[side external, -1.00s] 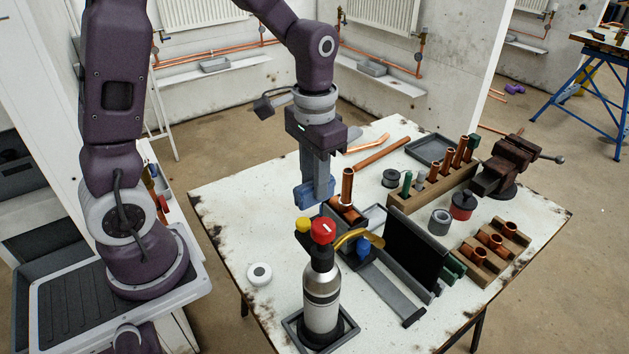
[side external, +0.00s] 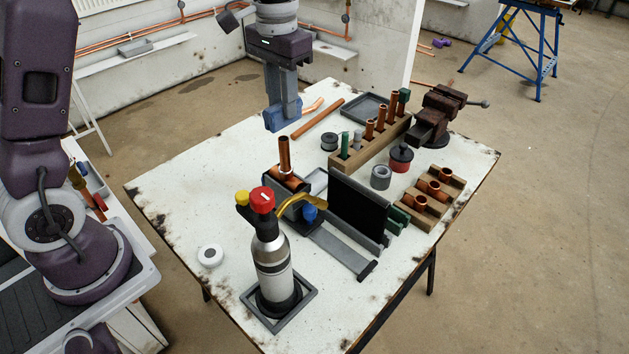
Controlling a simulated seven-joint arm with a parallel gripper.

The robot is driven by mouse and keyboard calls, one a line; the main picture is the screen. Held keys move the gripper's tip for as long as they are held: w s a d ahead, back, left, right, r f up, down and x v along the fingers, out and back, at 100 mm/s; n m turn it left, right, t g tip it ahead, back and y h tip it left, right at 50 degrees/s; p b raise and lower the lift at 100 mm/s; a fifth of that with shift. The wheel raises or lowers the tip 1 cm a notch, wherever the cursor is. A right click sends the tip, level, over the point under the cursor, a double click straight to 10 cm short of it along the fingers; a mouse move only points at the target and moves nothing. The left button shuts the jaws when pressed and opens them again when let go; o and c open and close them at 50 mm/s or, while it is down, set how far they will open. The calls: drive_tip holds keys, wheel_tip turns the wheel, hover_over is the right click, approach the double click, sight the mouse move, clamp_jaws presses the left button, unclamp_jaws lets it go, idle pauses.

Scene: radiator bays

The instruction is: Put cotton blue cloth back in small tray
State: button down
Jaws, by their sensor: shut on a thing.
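My gripper (side external: 283,104) points down and is shut on the blue cloth (side external: 276,120), a small folded bundle at its fingertips. It holds the cloth above the back left part of the table, left of the copper pipes lying there. A shallow dark grey tray (side external: 367,107) lies at the back of the table, right of my gripper, and looks empty. A paler grey tray (side external: 319,180) stands mid-table, partly hidden by a black panel. I cannot tell which of the two is the small tray.
An upright copper pipe (side external: 284,153) stands in front of the gripper. A wooden rack (side external: 368,146) of pipes, a vise (side external: 437,112), the black panel (side external: 356,207) and a silver bottle (side external: 271,262) crowd the right and front. The table's left side is mostly clear.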

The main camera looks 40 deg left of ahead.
drive_tip(key=w+a+f, duration=0.1)
drive_tip(key=w+f, duration=0.1)
drive_tip(key=w, duration=0.8)
hover_over(315, 184)
wheel_tip(315, 184, down, 22)
drive_tip(key=shift+r, duration=0.2)
drive_tip(key=shift+f, duration=0.15)
drive_tip(key=c, duration=1.2)
unclamp_jaws()
drive_tip(key=shift+o, duration=0.2)
